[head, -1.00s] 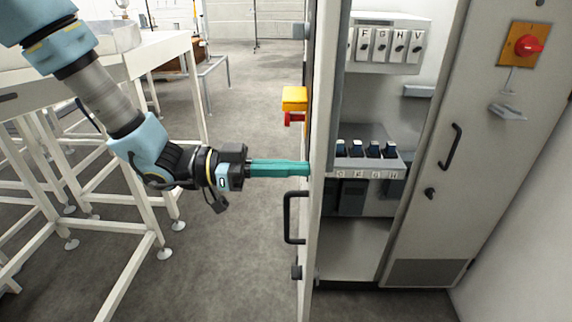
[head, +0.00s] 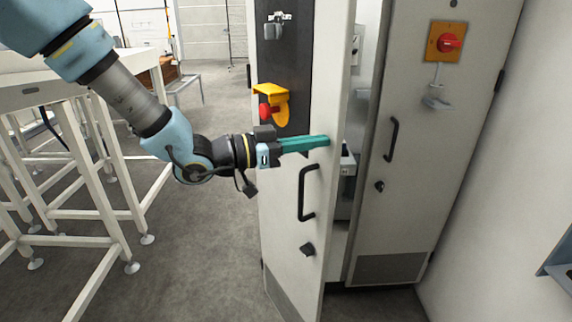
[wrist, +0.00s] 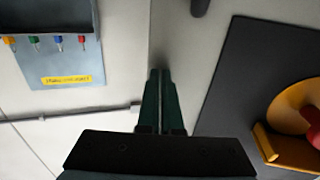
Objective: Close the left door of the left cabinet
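The left door (head: 285,195) of the grey cabinet stands partly open in the head view, with a gap between its free edge and the right door (head: 415,190). Its outer face carries a black handle (head: 305,193), a black panel and a yellow-red switch (head: 272,104). My gripper (head: 325,141) has its teal fingers together, with their tips at the outer face near the free edge, above the handle. The wrist view shows the two fingers (wrist: 160,75) side by side with nothing between them; whether they touch the door is not clear.
The right door looks shut, with an orange-red switch (head: 446,42). A white frame table (head: 75,150) stands at the left. Grey floor (head: 200,250) is clear between table and cabinet. In the wrist view, a blue-grey holder (wrist: 60,45) with coloured items is at left.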

